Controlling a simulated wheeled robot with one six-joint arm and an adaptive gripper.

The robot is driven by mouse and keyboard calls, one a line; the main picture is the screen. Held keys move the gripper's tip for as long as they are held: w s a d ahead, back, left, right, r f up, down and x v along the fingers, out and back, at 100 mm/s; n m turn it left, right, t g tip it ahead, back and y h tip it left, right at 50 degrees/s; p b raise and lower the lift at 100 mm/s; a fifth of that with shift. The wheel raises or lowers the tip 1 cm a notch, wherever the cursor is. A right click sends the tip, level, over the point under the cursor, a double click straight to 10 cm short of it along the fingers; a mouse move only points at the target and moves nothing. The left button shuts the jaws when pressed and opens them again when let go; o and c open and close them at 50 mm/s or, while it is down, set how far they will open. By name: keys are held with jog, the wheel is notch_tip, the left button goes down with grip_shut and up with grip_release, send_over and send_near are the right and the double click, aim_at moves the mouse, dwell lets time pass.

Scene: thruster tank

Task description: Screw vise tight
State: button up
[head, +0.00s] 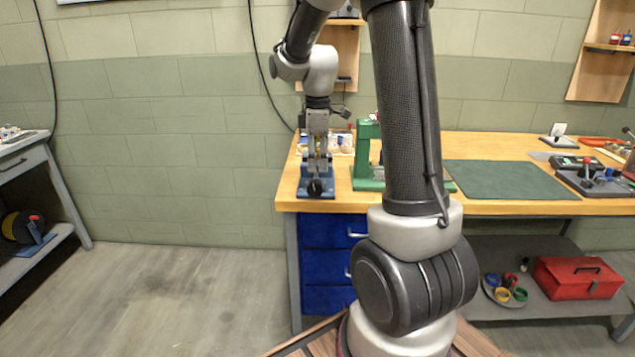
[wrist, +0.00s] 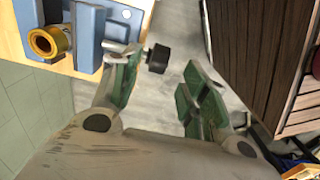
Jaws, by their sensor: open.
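The blue vise (head: 302,188) stands at the left end of the wooden workbench, and its body shows at upper left in the wrist view (wrist: 91,30). A brass ring-shaped part (wrist: 47,42) sits at the vise. The black screw knob (head: 315,187) faces the front edge; in the wrist view the knob (wrist: 158,58) shows close to the left fingertip, between the two fingers in the picture. My gripper (head: 318,168) points down over the vise. Its fingers (wrist: 163,75) are apart. I cannot tell whether a finger touches the knob.
A green press (head: 368,165) stands right of the vise on the workbench (head: 480,206). Small items sit behind the vise. A dark green mat (head: 510,180) lies farther right. A red toolbox (head: 578,279) is on the lower shelf. The floor left of the bench is clear.

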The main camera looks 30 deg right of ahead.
aim_at(318, 182)
notch_tip(318, 182, down, 7)
jog(key=shift+f, duration=0.2)
jog(key=shift+s, duration=0.1)
jog(key=c, duration=0.9)
